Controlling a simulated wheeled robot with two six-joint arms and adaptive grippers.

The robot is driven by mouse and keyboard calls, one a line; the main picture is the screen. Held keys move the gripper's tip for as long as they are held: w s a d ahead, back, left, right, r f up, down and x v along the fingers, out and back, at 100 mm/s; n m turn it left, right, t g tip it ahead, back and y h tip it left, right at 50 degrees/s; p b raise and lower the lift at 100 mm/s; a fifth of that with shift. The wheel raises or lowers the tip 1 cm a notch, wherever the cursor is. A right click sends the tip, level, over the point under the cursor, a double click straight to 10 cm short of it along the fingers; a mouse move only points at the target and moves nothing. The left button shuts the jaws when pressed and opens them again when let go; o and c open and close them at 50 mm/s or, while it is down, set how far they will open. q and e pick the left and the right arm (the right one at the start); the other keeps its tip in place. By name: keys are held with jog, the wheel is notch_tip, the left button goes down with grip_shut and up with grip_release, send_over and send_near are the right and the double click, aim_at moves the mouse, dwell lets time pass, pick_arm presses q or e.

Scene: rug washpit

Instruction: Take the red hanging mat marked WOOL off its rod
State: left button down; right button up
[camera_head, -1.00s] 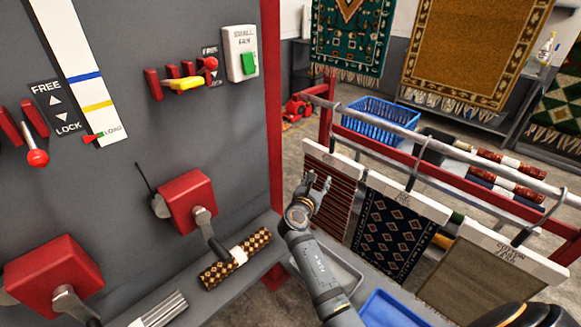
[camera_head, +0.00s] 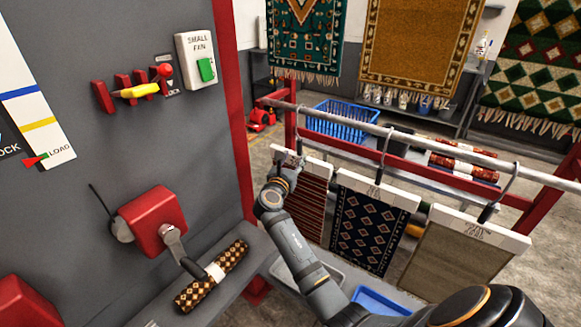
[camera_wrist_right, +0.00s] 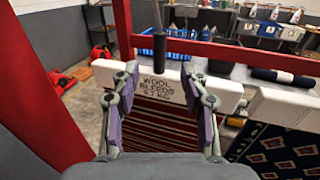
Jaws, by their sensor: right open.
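The red striped mat (camera_head: 309,207) hangs from the rod (camera_head: 400,137) at the left end of a row, below a white header bar (camera_head: 318,168). In the right wrist view, the bar reads WOOL BLEEDS, and the mat (camera_wrist_right: 158,138) shows dark red stripes below it. A black hook stem (camera_wrist_right: 159,38) rises from the bar. My right gripper (camera_head: 284,162) is at the bar's left part; in the wrist view its open fingers (camera_wrist_right: 159,76) stand either side of the lettering, with nothing held. Contact cannot be told. My left gripper is not in view.
A dark blue diamond mat (camera_head: 362,232) and a plain brown mat (camera_head: 450,262) hang to the right. A red post (camera_head: 291,128) stands at left, near a grey panel with a red box (camera_head: 152,222). A blue basket (camera_head: 343,117) sits behind the rod.

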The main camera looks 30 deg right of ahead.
aim_at(299, 148)
jog(key=b+x, duration=0.1)
jog(key=x, duration=0.1)
jog(key=shift+w+d+f, duration=0.1)
jog(key=shift+w+d, duration=0.1)
jog(key=shift+x, duration=0.75)
jog(key=shift+b+x, duration=0.4)
jog(key=shift+x, duration=1.45)
grip_shut()
